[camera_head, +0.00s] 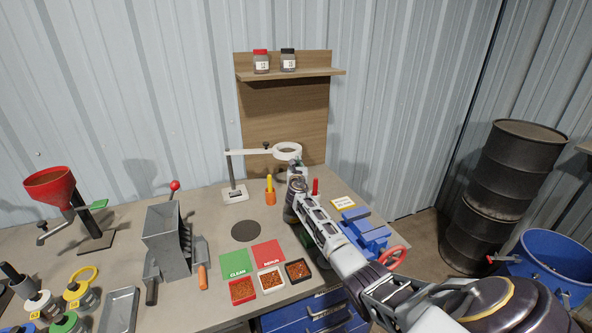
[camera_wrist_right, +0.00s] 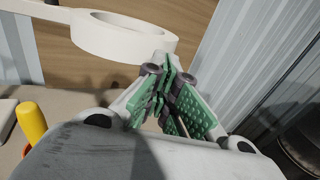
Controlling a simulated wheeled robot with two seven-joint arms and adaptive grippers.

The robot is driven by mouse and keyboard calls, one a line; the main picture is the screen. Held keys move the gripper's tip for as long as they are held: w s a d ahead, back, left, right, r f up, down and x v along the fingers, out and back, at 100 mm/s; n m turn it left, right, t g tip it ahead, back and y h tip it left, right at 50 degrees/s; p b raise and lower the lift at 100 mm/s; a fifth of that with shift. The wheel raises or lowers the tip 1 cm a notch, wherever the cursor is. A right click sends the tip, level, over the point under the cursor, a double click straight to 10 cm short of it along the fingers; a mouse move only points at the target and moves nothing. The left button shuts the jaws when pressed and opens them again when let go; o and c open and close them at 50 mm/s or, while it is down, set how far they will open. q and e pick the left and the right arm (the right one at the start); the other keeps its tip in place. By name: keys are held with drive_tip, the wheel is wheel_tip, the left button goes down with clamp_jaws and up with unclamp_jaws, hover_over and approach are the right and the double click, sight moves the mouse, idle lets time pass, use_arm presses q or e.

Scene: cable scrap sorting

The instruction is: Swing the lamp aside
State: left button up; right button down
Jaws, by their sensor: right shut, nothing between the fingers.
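The lamp is a white ring head (camera_head: 287,149) on a horizontal arm (camera_head: 250,152). The arm comes off a grey post on a white base (camera_head: 235,194) at the back of the bench. My right gripper (camera_head: 297,163) is up at the right side of the ring, its fingers shut and empty. In the right wrist view the ring (camera_wrist_right: 110,42) is just beyond and to the left of the green-padded fingertips (camera_wrist_right: 168,85). They look very close to its rim; I cannot tell whether they touch. My left gripper is out of the picture.
A yellow-handled tool in an orange holder (camera_head: 270,196) stands near the lamp base. A wooden backboard (camera_head: 285,115) with a shelf of two jars rises behind.

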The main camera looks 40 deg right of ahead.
drive_tip(key=shift+w+d+n+t+y+b, duration=0.7)
drive_tip(key=shift+w+d+y, duration=0.3)
drive_tip(key=shift+w+d, duration=0.45)
drive_tip(key=shift+w, duration=0.2)
drive_tip(key=shift+r, duration=0.15)
